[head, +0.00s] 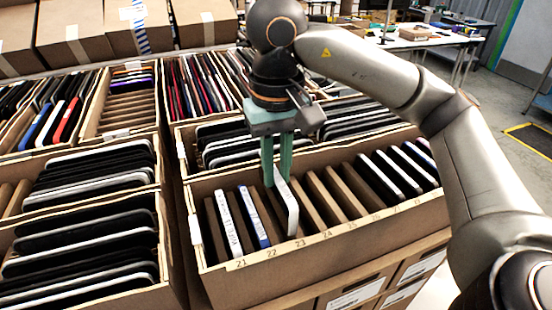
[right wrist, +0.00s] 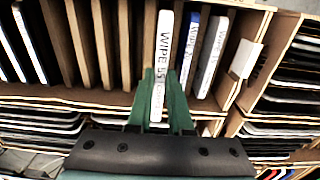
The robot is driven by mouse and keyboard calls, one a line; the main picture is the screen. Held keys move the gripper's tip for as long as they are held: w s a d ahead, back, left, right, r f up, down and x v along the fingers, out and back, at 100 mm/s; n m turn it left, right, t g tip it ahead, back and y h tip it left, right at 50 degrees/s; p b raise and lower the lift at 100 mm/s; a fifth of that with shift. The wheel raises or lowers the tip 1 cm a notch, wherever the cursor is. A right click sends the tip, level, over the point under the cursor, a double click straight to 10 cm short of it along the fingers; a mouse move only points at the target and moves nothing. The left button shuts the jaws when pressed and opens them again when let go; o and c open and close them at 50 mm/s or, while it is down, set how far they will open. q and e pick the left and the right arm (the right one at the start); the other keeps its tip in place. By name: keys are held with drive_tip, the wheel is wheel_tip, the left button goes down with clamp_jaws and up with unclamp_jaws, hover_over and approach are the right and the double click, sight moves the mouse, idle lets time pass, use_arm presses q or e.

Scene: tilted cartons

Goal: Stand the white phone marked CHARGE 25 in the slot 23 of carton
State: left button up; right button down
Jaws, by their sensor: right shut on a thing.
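My right gripper (head: 280,162) is shut on a white phone (head: 289,208) at the front carton (head: 340,232). The held phone is nearly upright, in line with the slot labelled 23, right of a blue-and-white phone (head: 254,217). I cannot tell whether its lower end rests on the carton floor. In the right wrist view the gripper fingers (right wrist: 160,100) pinch this phone (right wrist: 161,50); its edge lettering seems to begin with WIPE, and the number is unclear. I read no CHARGE 25 anywhere. My left gripper is out of view.
A white phone (head: 228,222) stands in slot 21. Brown dividers (head: 330,195) stand to the right, with several white-edged phones (head: 390,172) beyond them. Cartons full of dark phones (head: 90,180) crowd the left and back. Closed boxes (head: 75,38) line the rear.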

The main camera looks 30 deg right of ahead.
wheel_tip(320, 180, down, 4)
drive_tip(key=b, duration=0.2)
drive_tip(key=shift+b, duration=0.35)
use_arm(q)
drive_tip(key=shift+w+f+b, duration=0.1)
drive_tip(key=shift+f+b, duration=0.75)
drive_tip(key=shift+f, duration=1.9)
use_arm(e)
drive_tip(key=shift+f, duration=1.1)
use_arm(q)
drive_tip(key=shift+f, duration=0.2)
use_arm(e)
drive_tip(key=shift+f, duration=0.25)
drive_tip(key=c, duration=0.8)
unclamp_jaws()
drive_tip(key=shift+o, duration=0.2)
wheel_tip(320, 180, up, 12)
drive_tip(key=p, duration=0.3)
drive_tip(key=shift+r+p, duration=0.1)
drive_tip(key=shift+p, duration=0.3)
wheel_tip(320, 180, up, 4)
drive_tip(key=p, duration=0.4)
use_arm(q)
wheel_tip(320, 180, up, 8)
use_arm(e)
wheel_tip(320, 180, up, 5)
hover_over(277, 199)
drive_tip(key=w+d, duration=0.1)
drive_tip(key=w, duration=0.1)
drive_tip(key=shift+r, duration=0.15)
